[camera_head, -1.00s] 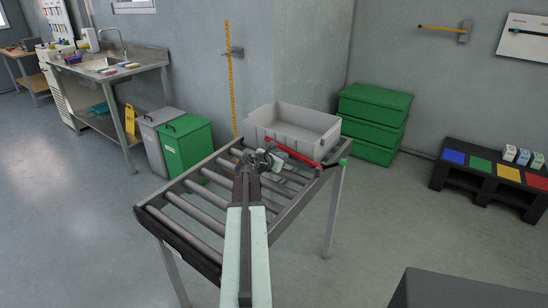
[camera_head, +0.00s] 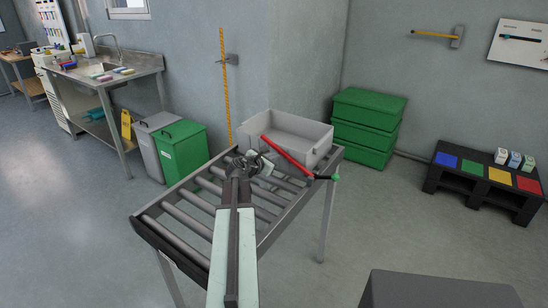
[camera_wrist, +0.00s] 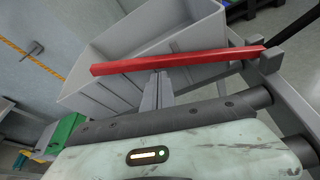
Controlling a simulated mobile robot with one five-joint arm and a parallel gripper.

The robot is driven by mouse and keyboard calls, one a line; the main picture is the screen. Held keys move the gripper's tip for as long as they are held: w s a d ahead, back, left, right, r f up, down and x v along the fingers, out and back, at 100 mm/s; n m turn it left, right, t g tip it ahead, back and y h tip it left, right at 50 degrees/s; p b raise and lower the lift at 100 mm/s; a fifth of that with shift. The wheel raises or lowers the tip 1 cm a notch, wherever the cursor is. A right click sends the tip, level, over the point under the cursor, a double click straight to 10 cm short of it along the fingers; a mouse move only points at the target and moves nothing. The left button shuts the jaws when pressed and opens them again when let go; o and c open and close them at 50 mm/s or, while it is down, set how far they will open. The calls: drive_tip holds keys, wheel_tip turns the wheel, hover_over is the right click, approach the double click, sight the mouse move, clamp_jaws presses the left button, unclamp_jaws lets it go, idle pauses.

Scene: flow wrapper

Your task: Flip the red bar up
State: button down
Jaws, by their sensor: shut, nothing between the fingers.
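The red bar (camera_head: 286,156) slants across the right end of the roller table (camera_head: 190,247), in front of the grey bin. Its right end meets a dark hinge piece with a green tip at the table's corner; its left end is raised. In the wrist view the bar (camera_wrist: 185,62) crosses the upper middle, with its right end at a grey block. My gripper (camera_head: 266,163) is shut and empty, close to the bar in the head view. In the wrist view my gripper's fingertips (camera_wrist: 158,77) reach the bar's lower edge; whether they touch it I cannot tell.
A green waste bin (camera_head: 182,152) stands at the table's left. The floor at the right is mostly open, with a dark box (camera_head: 440,290) at the bottom.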

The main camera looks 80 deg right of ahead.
drive_tip(key=p+v, duration=0.2)
drive_tip(key=v, duration=0.6)
drive_tip(key=shift+a, duration=0.45)
drive_tip(key=shift+r, duration=0.1)
